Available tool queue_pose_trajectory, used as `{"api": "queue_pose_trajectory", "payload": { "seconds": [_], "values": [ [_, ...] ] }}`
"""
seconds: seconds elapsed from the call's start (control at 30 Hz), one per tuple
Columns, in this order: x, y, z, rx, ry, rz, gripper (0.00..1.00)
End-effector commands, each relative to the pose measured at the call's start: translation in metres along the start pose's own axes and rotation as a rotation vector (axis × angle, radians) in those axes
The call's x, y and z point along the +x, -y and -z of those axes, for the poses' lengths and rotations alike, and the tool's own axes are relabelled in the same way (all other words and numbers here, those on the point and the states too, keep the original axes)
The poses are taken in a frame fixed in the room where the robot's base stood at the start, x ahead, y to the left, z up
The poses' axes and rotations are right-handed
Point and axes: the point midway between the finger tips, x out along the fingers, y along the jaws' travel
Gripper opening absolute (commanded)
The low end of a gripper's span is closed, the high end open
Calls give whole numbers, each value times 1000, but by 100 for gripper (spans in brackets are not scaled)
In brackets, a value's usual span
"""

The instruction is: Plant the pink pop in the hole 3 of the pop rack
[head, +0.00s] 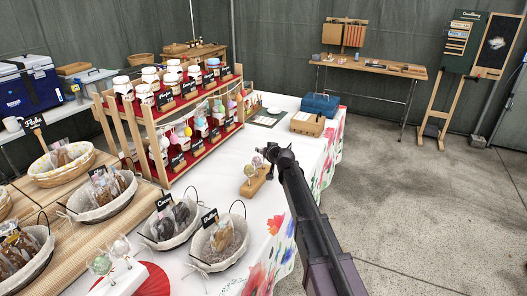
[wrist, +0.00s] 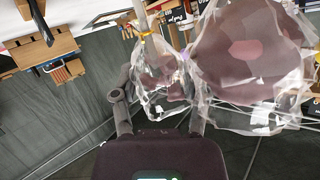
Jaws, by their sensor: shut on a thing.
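My gripper (head: 272,152) is over the white table, at the upper right of a small wooden pop rack (head: 263,180). In the wrist view my gripper (wrist: 158,115) is shut on a clear-wrapped, dull pinkish pop, the pink pop (wrist: 168,78), with a yellow tie and a pale stick running up out of frame. A larger, brownish-pink wrapped pop (wrist: 243,58) appears beside it, close to the camera. In the head view wrapped pops (head: 250,171) stand at the wooden rack. The rack's hole numbers are too small to read, and hole 3 cannot be told.
A tiered jar shelf (head: 170,172) stands left of the wooden rack. Lined baskets (head: 212,265) of treats and a white stand (head: 121,276) with wrapped pops are nearer. A box (head: 307,124) and blue case (head: 320,106) stand behind. Some cloth around the rack is clear.

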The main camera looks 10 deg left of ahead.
Motion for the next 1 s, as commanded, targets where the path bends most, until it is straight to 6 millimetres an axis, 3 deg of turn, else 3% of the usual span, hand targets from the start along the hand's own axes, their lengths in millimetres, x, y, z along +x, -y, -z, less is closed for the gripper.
{"api": "queue_pose_trajectory", "payload": {
  "seconds": [0.7,0.73,0.83,1.0],
  "values": [
    [5,-3,-12,0,0,0,43],
    [4,-3,-11,0,0,0,67],
    [4,-3,-11,0,0,0,97],
    [4,-3,-11,0,0,0,98]
  ]
}}
